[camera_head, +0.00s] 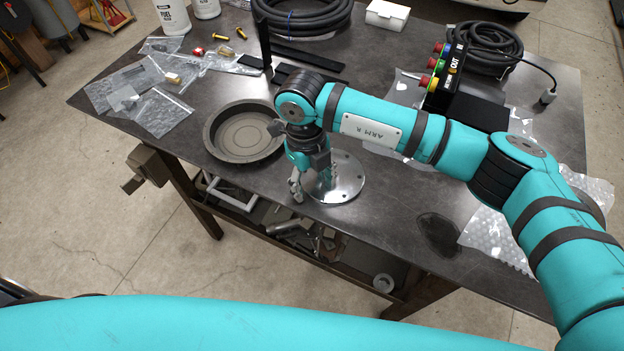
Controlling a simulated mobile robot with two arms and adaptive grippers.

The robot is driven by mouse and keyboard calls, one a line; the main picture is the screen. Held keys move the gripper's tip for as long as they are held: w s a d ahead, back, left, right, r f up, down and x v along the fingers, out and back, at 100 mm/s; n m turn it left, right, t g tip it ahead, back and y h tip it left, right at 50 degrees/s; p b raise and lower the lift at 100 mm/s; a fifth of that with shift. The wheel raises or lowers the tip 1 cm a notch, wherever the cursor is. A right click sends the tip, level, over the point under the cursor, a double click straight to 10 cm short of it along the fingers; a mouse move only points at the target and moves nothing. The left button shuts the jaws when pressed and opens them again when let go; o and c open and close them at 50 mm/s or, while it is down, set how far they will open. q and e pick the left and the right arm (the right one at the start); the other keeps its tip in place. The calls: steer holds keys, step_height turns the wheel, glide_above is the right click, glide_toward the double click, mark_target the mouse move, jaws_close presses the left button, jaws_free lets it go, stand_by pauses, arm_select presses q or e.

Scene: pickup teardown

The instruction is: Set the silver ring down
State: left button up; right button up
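A shiny silver ring-like disc (346,186) with small holes is by the front edge of the dark metal table (395,225). My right gripper (303,186) points down at the left side of the disc and covers part of it. One metal finger shows at the disc's left rim; the other is hard to make out. I cannot tell whether the fingers grip the disc, or whether it rests fully on the table. My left gripper is not in view.
A round grey pan (215,138) stands just left of my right gripper. Plastic bags (150,110) lie at the left. A black button box (452,85) and coiled cable (488,45) are at the back right. A dark stain (438,235) marks the table right of the disc.

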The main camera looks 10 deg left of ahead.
steer(key=shift+r, duration=0.15)
step_height(320, 180, up, 12)
steer(key=w+a+b, duration=0.1)
steer(key=b, duration=0.1)
stand_by(0.4)
